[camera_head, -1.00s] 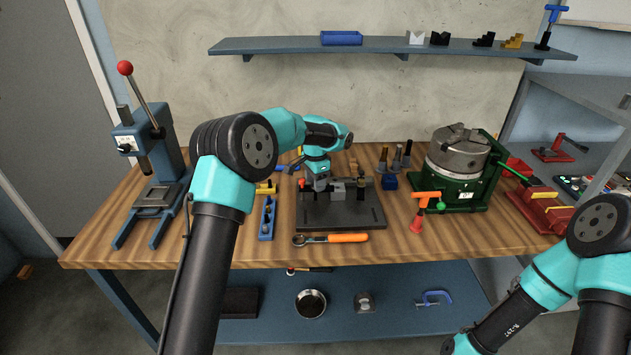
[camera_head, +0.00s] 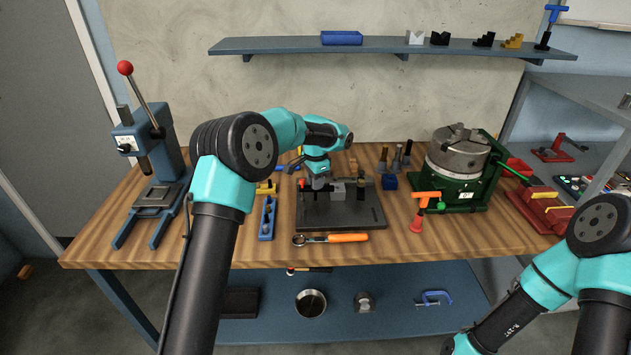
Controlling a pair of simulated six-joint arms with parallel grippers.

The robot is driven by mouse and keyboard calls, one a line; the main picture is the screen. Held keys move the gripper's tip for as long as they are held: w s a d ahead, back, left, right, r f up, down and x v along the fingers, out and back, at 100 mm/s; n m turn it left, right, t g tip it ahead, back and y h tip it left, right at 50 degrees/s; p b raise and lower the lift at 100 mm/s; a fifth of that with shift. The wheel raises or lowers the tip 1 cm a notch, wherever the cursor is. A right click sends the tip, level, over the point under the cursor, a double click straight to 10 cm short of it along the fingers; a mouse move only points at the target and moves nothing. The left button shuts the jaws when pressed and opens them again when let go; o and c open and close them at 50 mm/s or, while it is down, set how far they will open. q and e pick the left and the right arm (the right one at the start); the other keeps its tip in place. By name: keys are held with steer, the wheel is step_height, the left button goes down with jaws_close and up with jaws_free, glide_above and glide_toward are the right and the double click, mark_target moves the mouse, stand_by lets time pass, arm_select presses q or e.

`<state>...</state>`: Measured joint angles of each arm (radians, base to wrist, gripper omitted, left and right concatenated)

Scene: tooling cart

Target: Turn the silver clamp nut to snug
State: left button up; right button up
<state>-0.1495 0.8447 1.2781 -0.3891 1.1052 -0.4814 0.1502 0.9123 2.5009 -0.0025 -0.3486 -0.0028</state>
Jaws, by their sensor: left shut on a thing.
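The dark fixture plate (camera_head: 362,212) lies on the middle of the wooden bench, with a grey block (camera_head: 338,190) and small clamp parts standing on it. My left gripper (camera_head: 312,187) reaches down from above at the left part of this fixture. It is shut on a small part there, which I take to be the silver clamp nut. The nut itself is hidden by the jaws and too small to make out. My right arm shows at the lower right, away from the fixture, and its gripper is outside the picture.
An orange-handled ratchet wrench (camera_head: 344,238) lies in front of the plate. A blue press (camera_head: 136,140) stands at the left. A green fixture with a grey chuck (camera_head: 458,150) stands at the right, with an orange-handled tool (camera_head: 425,197) beside it. The bench front is mostly clear.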

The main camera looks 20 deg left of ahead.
arm_select(q)
steer(key=shift+m, duration=0.3)
steer(key=shift+m, duration=2.6)
steer(key=o, duration=0.9)
steer(key=shift+r, duration=0.15)
step_height(320, 180, up, 17)
steer(key=shift+r, duration=0.1)
